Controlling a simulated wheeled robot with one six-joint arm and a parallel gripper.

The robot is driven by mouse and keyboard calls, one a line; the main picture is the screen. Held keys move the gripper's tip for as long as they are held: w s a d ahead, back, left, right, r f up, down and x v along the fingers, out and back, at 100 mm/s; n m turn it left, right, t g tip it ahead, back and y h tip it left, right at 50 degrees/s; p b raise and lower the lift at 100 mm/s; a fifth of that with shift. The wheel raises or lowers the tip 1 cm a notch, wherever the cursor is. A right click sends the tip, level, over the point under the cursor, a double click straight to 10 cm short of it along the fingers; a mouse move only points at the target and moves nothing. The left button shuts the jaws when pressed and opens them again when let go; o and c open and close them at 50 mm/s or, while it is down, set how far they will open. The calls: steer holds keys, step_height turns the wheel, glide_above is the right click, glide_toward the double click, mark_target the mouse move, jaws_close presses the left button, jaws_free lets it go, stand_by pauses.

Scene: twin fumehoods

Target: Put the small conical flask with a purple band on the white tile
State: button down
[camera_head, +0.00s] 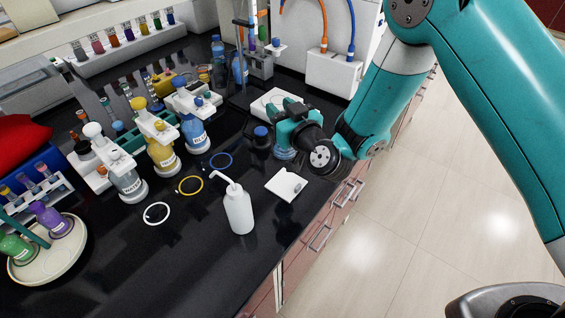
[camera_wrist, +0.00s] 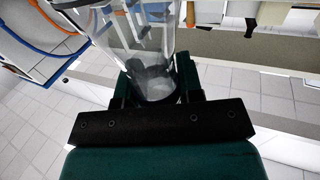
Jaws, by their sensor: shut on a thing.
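My gripper (camera_head: 285,138) is above the black bench near its right edge, behind the white tile (camera_head: 282,180). In the wrist view my gripper (camera_wrist: 157,88) is shut on a clear glass vessel (camera_wrist: 145,45), its wall between the two green fingers. I take this to be the small conical flask, but no purple band shows in either view. In the head view the gripper mostly hides the vessel. The white tile lies flat close to the bench's front edge, with a small mark or piece at its right side.
A dark blue-capped bottle (camera_head: 262,137) stands just left of my gripper. A white wash bottle (camera_head: 238,209) stands left of and nearer than the tile. Blue (camera_head: 220,161), yellow (camera_head: 191,185) and white (camera_head: 157,213) rings lie farther left. A white flat device (camera_head: 268,100) is behind.

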step_height(320, 180, down, 7)
steer(key=b, duration=0.4)
steer(key=shift+r, duration=0.1)
steer(key=shift+f+b, duration=1.1)
steer(key=shift+f, duration=1.6)
steer(key=c, duration=0.8)
jaws_free()
steer(key=shift+o, duration=0.2)
steer(key=shift+s+d+f+b, duration=0.2)
steer(key=shift+s+b, duration=0.15)
steer(key=shift+b, duration=0.15)
steer(key=s+d+r+g+h+b, duration=0.1)
steer(key=s+d+r+g, duration=0.3)
steer(key=s, duration=0.5)
steer(key=s+d+r+g+h+b, duration=0.2)
steer(key=s+d+r+g, duration=0.2)
steer(key=s, duration=0.6)
steer(key=s+d+r+n+g+h+b, duration=0.1)
steer(key=s+d+r+g, duration=0.3)
steer(key=s, duration=0.6)
steer(key=d+g+b, duration=0.1)
steer(key=d+g, duration=0.1)
steer(key=g, duration=0.1)
steer(key=shift+d+r+g+h, duration=0.3)
steer(key=shift+r+h, duration=0.1)
